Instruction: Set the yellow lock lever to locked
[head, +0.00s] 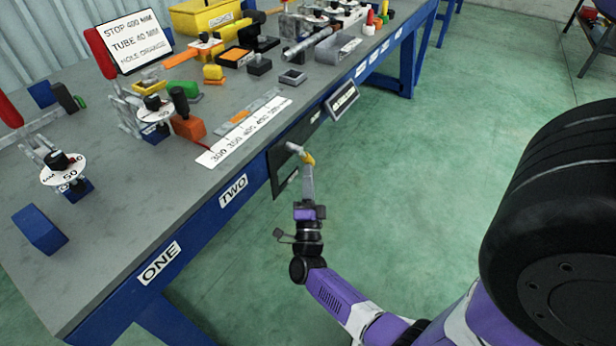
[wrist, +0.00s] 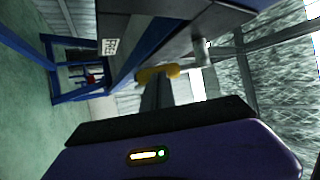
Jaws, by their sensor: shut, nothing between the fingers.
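The yellow lock lever (head: 308,159) is a small yellow piece beside a light grey cylinder (head: 294,148), in front of the bench's dark panel. In the wrist view the lever (wrist: 160,73) lies roughly sideways, with the grey cylinder (wrist: 203,54) to its right. My gripper (head: 308,168) is shut and empty, its fingers pointing up the picture at the lever. In the wrist view the fingertips (wrist: 155,82) are just below the lever and overlap it; I cannot tell whether they touch. No lock marking is readable at the lever.
The blue-framed bench (head: 130,235) has a grey top crowded with fixtures. A dark panel (head: 283,182) hangs from its front, and a small tilted sign (head: 342,101) stands out nearby. A black wheel (head: 560,215) is at the right. The green floor (head: 440,140) between is clear.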

